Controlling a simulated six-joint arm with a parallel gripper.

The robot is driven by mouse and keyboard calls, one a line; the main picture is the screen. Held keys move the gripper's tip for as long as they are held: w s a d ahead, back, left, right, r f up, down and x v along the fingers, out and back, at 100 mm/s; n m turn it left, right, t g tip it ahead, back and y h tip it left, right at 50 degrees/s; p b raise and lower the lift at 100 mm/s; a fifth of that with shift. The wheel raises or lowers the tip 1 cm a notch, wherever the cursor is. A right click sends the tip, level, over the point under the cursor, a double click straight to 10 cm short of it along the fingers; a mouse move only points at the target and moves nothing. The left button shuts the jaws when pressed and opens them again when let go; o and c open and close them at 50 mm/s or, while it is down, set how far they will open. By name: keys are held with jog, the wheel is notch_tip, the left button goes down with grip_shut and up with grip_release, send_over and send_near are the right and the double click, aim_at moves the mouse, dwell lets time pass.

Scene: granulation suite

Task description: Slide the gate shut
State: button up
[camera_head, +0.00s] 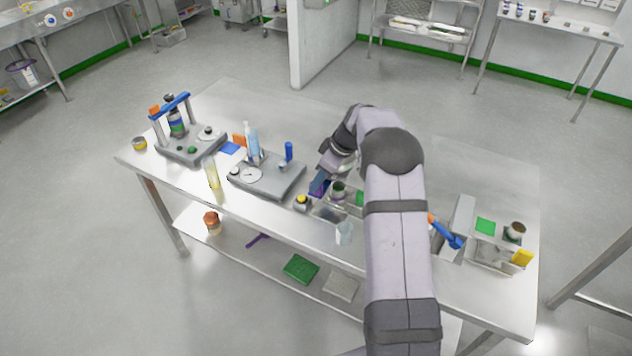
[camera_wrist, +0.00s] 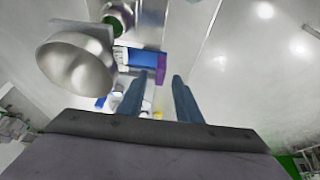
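My gripper (camera_head: 320,184) hangs over the middle of the steel table, its tip beside the small dark cup and right of the grey scale-like unit. In the wrist view its two blue fingers (camera_wrist: 165,95) are apart, with a visible gap. A purple piece (camera_wrist: 161,67) shows beyond the left finger; I cannot tell whether it touches. No part is clearly recognisable as the gate. A blue handle (camera_head: 447,238) with an orange end sits beside an upright grey block (camera_head: 460,217) at the table's right, away from my gripper. My arm hides part of that area.
A grey unit with dial (camera_head: 266,178) holds a blue bottle and peg. A blue-topped stand (camera_head: 171,105) is at the left. A metal bowl (camera_wrist: 76,66) is close left of my fingers in the wrist view.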

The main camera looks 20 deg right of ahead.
jog(key=shift+p+x, duration=0.6)
jog(key=shift+x, duration=1.25)
grip_shut()
